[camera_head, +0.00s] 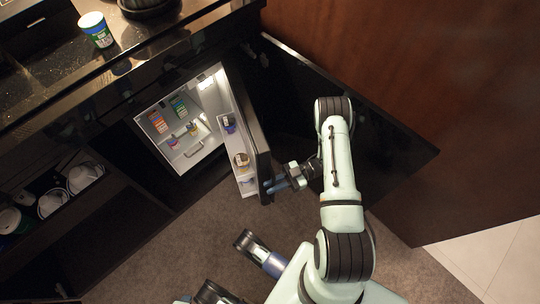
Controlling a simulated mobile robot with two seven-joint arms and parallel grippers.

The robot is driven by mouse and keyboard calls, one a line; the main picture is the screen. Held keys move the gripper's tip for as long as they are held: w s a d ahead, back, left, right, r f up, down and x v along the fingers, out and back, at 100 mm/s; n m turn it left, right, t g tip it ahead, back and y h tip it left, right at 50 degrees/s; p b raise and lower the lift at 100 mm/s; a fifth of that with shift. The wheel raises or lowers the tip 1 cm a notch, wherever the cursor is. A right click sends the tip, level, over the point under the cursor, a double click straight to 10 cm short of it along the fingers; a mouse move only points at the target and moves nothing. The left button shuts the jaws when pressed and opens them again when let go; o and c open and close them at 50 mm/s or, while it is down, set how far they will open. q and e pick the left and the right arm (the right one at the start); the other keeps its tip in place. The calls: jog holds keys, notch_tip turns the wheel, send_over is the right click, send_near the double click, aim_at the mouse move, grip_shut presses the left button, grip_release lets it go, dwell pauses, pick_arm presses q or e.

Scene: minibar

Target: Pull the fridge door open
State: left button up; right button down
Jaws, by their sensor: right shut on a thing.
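The fridge door (240,133) stands swung open from the small fridge (163,111), and its inner shelves face left. The lit white interior shows, with several small cans and packs inside. My right gripper (279,185) is shut on the fridge door at its lower free edge. Its fingertips are partly hidden against the door. My right arm reaches in from the bottom right. No fingers of my left gripper can be made out.
A dark cabinet door (390,150) stands open at the right, behind my right arm. A can (96,30) stands on the dark counter (60,75). White cups (84,177) sit in the left shelf. Carpet (175,240) is clear in front of the fridge.

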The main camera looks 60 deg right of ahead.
pick_arm(q)
jog(key=shift+s, duration=0.1)
pick_arm(e)
jog(key=shift+s+d+f, duration=0.15)
jog(key=shift+s, duration=0.05)
jog(key=c, duration=1.2)
grip_release()
jog(key=shift+c, duration=0.2)
jog(key=shift+w, duration=0.1)
pick_arm(q)
jog(key=s+d+r+g+h+p, duration=0.1)
jog(key=s+d+r+g+p, duration=0.1)
jog(key=s+d+r+p, duration=0.3)
jog(key=s+r+p, duration=0.1)
jog(key=s+r, duration=0.2)
jog(key=shift+m+g+p, duration=0.3)
pick_arm(e)
notch_tip(320, 180, up, 20)
